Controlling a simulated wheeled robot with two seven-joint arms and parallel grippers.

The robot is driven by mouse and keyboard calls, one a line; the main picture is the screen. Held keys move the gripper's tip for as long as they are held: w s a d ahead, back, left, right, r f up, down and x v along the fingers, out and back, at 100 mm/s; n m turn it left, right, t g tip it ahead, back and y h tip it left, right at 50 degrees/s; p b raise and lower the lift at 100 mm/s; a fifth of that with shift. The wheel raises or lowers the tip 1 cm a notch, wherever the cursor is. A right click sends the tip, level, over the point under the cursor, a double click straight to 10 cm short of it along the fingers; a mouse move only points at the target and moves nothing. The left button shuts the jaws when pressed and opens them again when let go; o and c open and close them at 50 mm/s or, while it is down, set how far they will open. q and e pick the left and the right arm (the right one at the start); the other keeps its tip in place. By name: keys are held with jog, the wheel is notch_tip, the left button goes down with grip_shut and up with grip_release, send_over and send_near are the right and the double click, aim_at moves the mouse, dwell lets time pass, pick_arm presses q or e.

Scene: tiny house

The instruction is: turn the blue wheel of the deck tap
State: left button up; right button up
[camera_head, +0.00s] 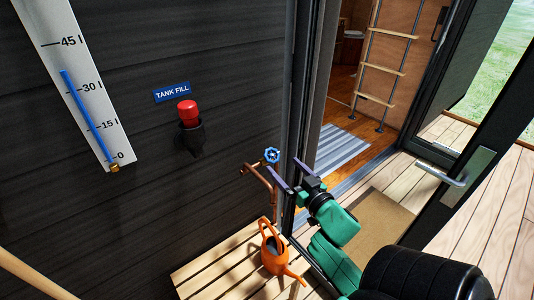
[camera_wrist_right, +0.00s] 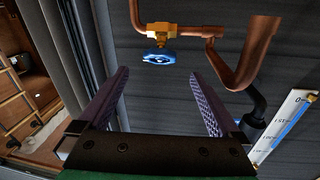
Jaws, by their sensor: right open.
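The blue wheel (camera_head: 272,155) of the deck tap sits at the top of a copper pipe (camera_head: 262,176) against the dark wall. In the right wrist view the blue wheel (camera_wrist_right: 160,57) hangs from a brass valve body (camera_wrist_right: 161,31) on the copper pipe. My right gripper (camera_head: 288,172) is open, just right of and below the wheel in the head view. In the right wrist view the wheel lies beyond the fingertips of my right gripper (camera_wrist_right: 165,72), between their lines, with nothing held. My left gripper is not in view.
An orange watering can (camera_head: 273,253) stands on a slatted wooden platform (camera_head: 215,262) below the tap. A red button (camera_head: 187,108) and a level gauge (camera_head: 84,90) are on the wall. An open glass door with a handle (camera_head: 440,175) is at the right, beside the doorway.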

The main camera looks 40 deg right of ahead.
aim_at(268, 152)
jog(key=w, duration=0.3)
jog(key=w+d, duration=0.1)
jog(key=w, duration=0.6)
jog(key=shift+w+d+f, duration=0.1)
jog(key=shift+w+d, duration=0.25)
jog(key=shift+w, duration=0.05)
jog(key=shift+c, duration=0.3)
jog(key=c, duration=1.3)
jog(key=shift+a+r+n+y+p, duration=0.15)
jog(key=shift+r+n+y+p, duration=0.2)
jog(key=shift+n+y+p, duration=0.45)
jog(key=shift+a+f+n+y+p, duration=0.1)
jog(key=shift+n+y+p, duration=0.35)
jog(key=shift+n, duration=0.15)
jog(key=shift+f+n+y, duration=0.1)
jog(key=shift+n+y, duration=0.2)
jog(key=shift+y, duration=0.05)
jog(key=shift+a+f, duration=0.1)
